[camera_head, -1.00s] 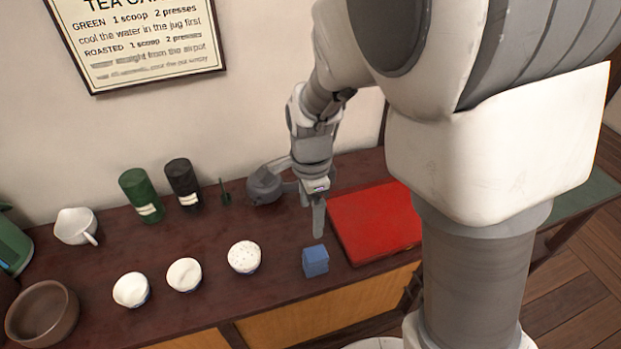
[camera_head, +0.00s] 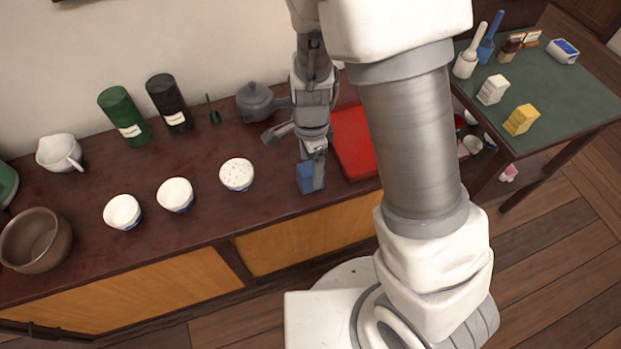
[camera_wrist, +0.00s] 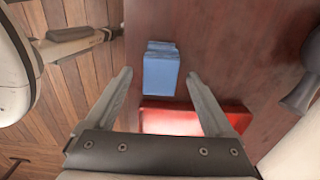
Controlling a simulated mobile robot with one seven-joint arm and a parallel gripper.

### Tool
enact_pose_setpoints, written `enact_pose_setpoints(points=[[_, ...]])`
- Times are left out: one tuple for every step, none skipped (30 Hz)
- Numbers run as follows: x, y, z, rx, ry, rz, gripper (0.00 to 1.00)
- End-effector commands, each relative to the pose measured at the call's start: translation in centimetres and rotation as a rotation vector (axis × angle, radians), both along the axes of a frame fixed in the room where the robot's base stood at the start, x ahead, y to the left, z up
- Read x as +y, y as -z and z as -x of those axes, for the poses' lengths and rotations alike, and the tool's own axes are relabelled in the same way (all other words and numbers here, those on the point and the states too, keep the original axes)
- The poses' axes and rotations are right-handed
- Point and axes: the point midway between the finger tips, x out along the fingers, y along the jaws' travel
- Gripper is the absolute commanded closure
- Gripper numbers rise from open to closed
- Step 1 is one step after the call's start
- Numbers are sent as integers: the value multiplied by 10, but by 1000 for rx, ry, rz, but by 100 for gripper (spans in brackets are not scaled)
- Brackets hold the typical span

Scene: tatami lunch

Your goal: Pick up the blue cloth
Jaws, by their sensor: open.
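The blue cloth (camera_head: 304,178) is a small folded block on the dark red-brown counter, near its front edge. It also shows in the wrist view (camera_wrist: 161,72), beyond my fingertips and between their lines. My gripper (camera_head: 316,168) is above and beside the cloth in the head view, and one finger hides part of it. In the wrist view my gripper (camera_wrist: 158,76) is open with nothing between its fingers. I cannot tell whether a finger touches the cloth.
A red tray (camera_head: 352,143) lies just right of the cloth. White bowls (camera_head: 237,174) stand to the left, and a grey teapot (camera_head: 256,101) stands behind. Dark and green canisters (camera_head: 124,116) stand at the back. A green table (camera_head: 560,105) is at the right.

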Motion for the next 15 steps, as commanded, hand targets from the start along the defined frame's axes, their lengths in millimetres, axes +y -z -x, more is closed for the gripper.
enact_pose_setpoints(points=[[0,11,1,3,-1,1,12],[0,15,0,2,-1,1,12],[0,17,0,1,0,0,12],[0,18,0,1,0,0,12],[1,19,0,0,0,0,12],[1,18,0,0,0,0,12],[1,18,0,0,-1,0,12],[1,17,0,0,-1,0,12],[1,17,0,0,-1,0,12],[1,17,0,0,-1,0,12],[1,17,0,0,-1,0,18],[1,17,0,0,-1,0,25],[1,17,0,0,-1,0,31],[1,17,0,0,-1,0,36],[1,17,0,0,-1,0,43]])
